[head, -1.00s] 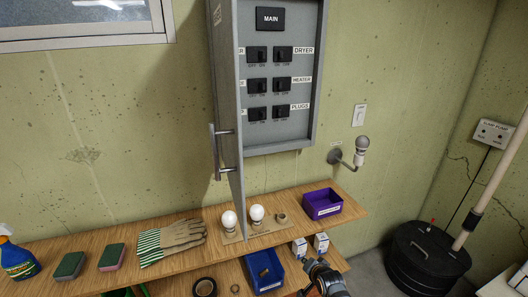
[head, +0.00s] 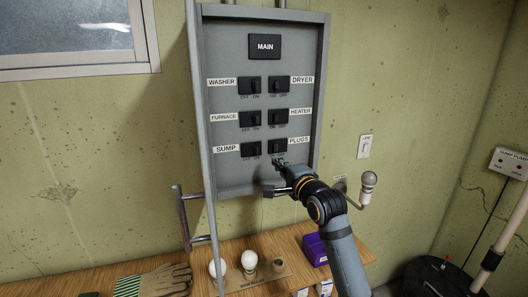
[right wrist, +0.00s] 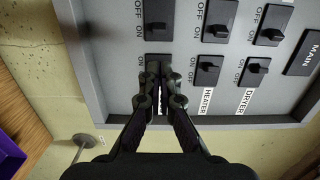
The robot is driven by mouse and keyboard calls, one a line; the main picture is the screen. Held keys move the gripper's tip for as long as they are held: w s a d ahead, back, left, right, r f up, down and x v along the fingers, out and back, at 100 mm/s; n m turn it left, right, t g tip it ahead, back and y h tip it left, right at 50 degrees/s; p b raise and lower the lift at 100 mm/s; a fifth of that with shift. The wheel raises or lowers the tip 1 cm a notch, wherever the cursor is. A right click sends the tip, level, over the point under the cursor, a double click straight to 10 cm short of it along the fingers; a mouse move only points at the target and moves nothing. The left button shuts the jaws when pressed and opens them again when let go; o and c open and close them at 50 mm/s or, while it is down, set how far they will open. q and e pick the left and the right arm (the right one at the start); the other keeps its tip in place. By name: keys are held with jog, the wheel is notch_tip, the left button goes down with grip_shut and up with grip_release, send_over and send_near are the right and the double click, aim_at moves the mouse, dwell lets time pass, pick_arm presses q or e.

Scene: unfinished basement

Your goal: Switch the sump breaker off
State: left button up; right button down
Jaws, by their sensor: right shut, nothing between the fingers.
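The sump breaker (head: 251,149) is the bottom-left switch in the grey panel, with a SUMP label (head: 227,149) on its left. In the right wrist view the sump breaker (right wrist: 158,20) is at the top, its lever appearing to sit toward the ON side. My right gripper (head: 279,163) is shut and empty, at the lower part of the plugs breaker (head: 278,147), right of the sump breaker. In the right wrist view its fingertips (right wrist: 160,72) partly cover the plugs breaker; contact cannot be told. My left gripper is not in view.
The panel door (head: 204,150) stands open at the left, with a handle (head: 185,215). Furnace (head: 250,119) and heater (head: 278,118) breakers sit just above. A bulb fixture (head: 368,182) is on the wall at right. A wooden shelf (head: 120,285) with bulbs and a purple bin (head: 314,249) is below.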

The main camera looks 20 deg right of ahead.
aim_at(261, 149)
jog(key=shift+w, duration=0.1)
jog(key=w+p, duration=0.1)
jog(key=w, duration=0.2)
jog(key=w+p, duration=0.1)
jog(key=w, duration=0.2)
jog(key=w+a+p, duration=0.1)
jog(key=w, duration=0.2)
jog(key=shift+p, duration=0.3)
jog(key=shift+w+f, duration=0.15)
jog(key=shift+w, duration=0.25)
jog(key=shift+w+a, duration=0.1)
